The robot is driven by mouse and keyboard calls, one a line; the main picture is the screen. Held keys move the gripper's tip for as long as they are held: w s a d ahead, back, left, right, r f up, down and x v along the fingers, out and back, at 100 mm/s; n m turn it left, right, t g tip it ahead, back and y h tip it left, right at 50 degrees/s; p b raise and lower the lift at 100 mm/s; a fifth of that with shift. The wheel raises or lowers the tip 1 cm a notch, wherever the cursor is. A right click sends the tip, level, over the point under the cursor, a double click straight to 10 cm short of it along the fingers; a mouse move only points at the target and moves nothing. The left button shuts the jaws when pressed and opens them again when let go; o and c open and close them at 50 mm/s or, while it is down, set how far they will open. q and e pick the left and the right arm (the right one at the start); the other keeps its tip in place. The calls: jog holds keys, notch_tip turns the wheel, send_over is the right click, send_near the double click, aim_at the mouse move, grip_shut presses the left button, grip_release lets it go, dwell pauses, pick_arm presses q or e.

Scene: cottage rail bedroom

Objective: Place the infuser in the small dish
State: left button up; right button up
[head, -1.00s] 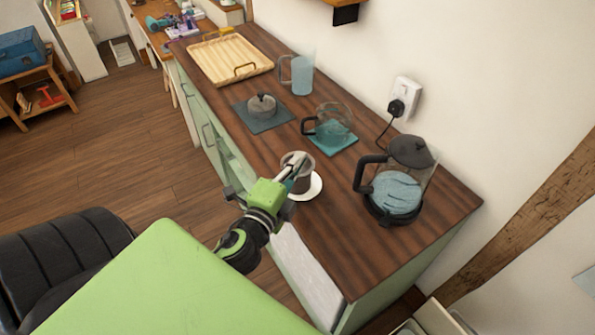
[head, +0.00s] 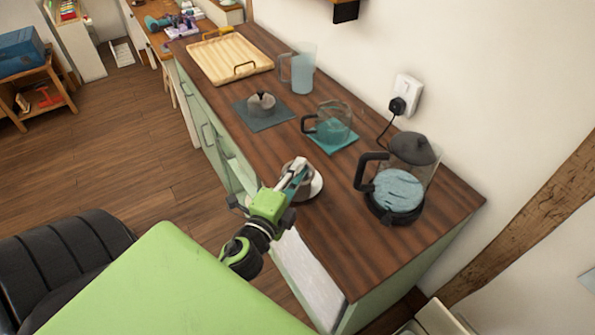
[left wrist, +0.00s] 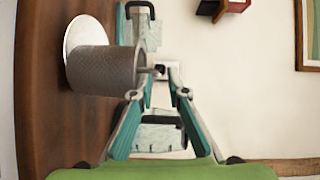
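The infuser is a grey mesh cylinder, large in the left wrist view (left wrist: 105,70), upright along the picture's sideways axis, with a small knob at its top. The small dish is white; it shows behind the infuser's base in the left wrist view (left wrist: 80,34) and on the counter in the head view (head: 317,187). I cannot tell whether infuser and dish touch. My left gripper (head: 295,178) is at the infuser, its fingers drawn in around the knob (left wrist: 161,76); it mostly hides the infuser in the head view. My right gripper is not in view.
On the wooden counter (head: 345,235) a kettle (head: 398,190) stands to the right of the dish. A glass teapot (head: 333,122) on a teal coaster, a lid-like piece (head: 262,102) on a slate mat, a glass mug (head: 303,72) and a wooden tray (head: 228,60) stand farther back.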

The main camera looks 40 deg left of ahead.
pick_arm(q)
jog(key=shift+s+f, duration=0.1)
jog(key=shift+f, duration=0.1)
dwell(0.3)
jog(key=s+d+r+b, duration=0.1)
jog(key=s+b, duration=0.3)
jog(key=s, duration=0.7)
jog(key=shift+s+d+r+b, duration=0.35)
jog(key=shift+d+r, duration=0.05)
jog(key=shift+d, duration=0.15)
